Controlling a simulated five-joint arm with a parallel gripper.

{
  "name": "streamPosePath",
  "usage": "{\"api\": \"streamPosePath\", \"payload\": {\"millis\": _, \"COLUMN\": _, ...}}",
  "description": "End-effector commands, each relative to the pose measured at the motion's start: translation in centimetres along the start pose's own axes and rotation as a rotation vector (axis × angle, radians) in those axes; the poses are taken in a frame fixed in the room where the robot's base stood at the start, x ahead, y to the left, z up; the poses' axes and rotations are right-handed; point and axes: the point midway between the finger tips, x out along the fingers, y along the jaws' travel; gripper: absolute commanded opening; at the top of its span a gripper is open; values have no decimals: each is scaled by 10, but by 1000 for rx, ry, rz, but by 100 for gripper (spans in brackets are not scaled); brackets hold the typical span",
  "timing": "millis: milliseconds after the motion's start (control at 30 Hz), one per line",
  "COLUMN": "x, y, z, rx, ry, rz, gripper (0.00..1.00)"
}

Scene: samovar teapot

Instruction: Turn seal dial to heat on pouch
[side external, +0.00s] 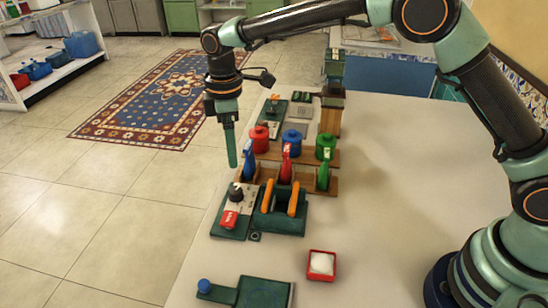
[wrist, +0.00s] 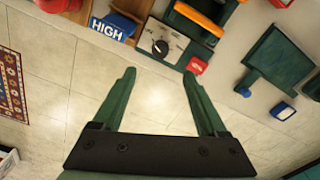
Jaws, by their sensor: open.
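The seal dial (side external: 236,191) is a round black knob on a white plate set in a dark green base. It shows in the wrist view (wrist: 160,47) at top centre, with a light mark on it. A red tag (side external: 229,219) with white lettering is beside the plate's front. My gripper (side external: 231,163) points down near the table's left edge, above and behind the dial in the side view. In the wrist view, its green fingers (wrist: 160,74) are apart and empty, with the dial beyond the gap between their tips. I cannot clearly identify a pouch.
Orange handles (side external: 280,199) stand on a green block right of the dial. Blue, red and green upright pieces (side external: 286,163) stand behind, with lidded jars (side external: 292,139). A red tray (side external: 321,265) holds white material. The table's right side (side external: 385,180) is clear.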

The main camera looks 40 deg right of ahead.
Motion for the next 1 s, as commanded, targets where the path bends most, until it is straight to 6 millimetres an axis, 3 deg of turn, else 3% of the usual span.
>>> {"api": "streamPosePath", "payload": {"millis": 267, "x": 27, "y": -1, "z": -2, "rx": -10, "ry": -7, "rz": -6, "gripper": 75}}
{"api": "streamPosePath", "payload": {"millis": 700, "x": 106, "y": -1, "z": -1, "rx": -9, "ry": -5, "rz": -5, "gripper": 75}}
{"api": "streamPosePath", "payload": {"millis": 1000, "x": 124, "y": -1, "z": -1, "rx": -8, "ry": -4, "rz": -3, "gripper": 75}}
